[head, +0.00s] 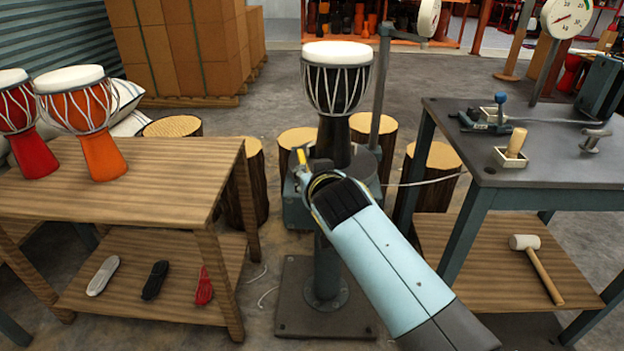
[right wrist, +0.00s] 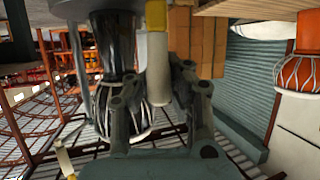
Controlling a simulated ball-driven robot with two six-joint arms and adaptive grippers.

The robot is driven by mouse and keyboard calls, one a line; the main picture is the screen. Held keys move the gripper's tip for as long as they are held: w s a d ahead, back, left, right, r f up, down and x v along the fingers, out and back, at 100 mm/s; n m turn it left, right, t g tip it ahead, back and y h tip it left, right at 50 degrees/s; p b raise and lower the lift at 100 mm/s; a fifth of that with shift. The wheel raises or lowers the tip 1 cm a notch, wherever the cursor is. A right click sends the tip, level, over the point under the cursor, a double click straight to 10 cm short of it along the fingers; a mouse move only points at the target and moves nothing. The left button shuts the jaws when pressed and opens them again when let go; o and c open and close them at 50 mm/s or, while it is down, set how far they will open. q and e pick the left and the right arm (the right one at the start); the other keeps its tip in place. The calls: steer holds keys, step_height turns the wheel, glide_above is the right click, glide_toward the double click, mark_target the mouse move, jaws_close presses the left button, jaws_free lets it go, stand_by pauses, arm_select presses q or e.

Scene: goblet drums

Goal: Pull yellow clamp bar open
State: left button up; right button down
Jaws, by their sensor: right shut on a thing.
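The yellow clamp bar (head: 301,157) shows as a short yellow tip beside the foot of the black goblet drum (head: 337,88). My right gripper (head: 307,182) reaches in from the lower right at the front of the drum stand (head: 327,265) and partly hides the clamp. In the right wrist view the bar (right wrist: 157,66) has a yellow band and a paler end. It lies between the two fingers of my right gripper (right wrist: 156,84), which is shut on it. The drum stands upright, its foot on the stand's top. My left gripper is not in view.
A wooden table (head: 165,165) with two red-orange drums stands at left. A grey workbench (head: 550,165) with small tools stands at right, a mallet (head: 536,268) on its lower shelf. Several log stools (head: 435,185) surround the stand. Open floor shows beyond them.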

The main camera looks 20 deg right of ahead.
steer(key=shift+s+f, duration=0.1)
steer(key=shift+f, duration=0.1)
steer(key=c, duration=1.2)
jaws_free()
steer(key=shift+s+r, duration=0.1)
steer(key=shift+r, duration=0.1)
steer(key=shift+o, duration=0.2)
steer(key=shift+r, duration=0.1)
